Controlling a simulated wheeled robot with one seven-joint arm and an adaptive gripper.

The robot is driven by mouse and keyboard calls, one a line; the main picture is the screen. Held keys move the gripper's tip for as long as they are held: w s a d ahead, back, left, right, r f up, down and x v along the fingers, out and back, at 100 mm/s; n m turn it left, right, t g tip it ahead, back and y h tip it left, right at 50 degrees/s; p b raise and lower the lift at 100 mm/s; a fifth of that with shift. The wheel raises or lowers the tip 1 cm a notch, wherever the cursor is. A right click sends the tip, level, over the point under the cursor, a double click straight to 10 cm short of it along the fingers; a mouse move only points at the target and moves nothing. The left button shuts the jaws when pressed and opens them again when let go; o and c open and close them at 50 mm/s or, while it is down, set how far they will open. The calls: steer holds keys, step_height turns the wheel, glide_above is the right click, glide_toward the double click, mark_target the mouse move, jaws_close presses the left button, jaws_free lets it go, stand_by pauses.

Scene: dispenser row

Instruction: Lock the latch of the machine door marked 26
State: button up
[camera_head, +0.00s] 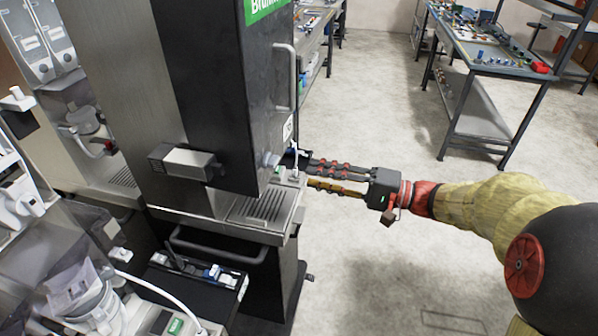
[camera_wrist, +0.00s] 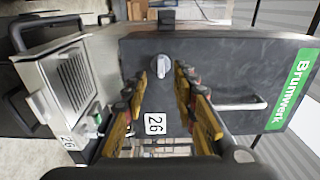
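The dark machine door (camera_head: 225,90) carries a green "Brunnwerk" sign and a white label. My gripper (camera_head: 303,168) reaches in from the right at the door's lower part. In the wrist view my gripper (camera_wrist: 161,78) is open, with one finger on each side of the knob. I cannot tell whether the fingers touch it.
A bar handle (camera_head: 284,78) stands out from the door above the label. A drip tray (camera_head: 262,208) juts out below my gripper. Other machines stand at the left. A workbench (camera_head: 500,60) is at the back right, with open floor between.

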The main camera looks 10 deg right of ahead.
steer(key=shift+v, duration=1.3)
steer(key=s+d+f+m+g+h, duration=0.25)
steer(key=s+f+g+h, duration=0.35)
steer(key=s+f+h, duration=0.65)
steer(key=s+d+n+t+h, duration=0.1)
steer(key=s+d+n+h, duration=0.3)
steer(key=s, duration=0.3)
step_height(320, 180, up, 7)
steer(key=s+n+t, duration=0.2)
steer(key=n+t, duration=0.1)
steer(key=shift+a, duration=0.25)
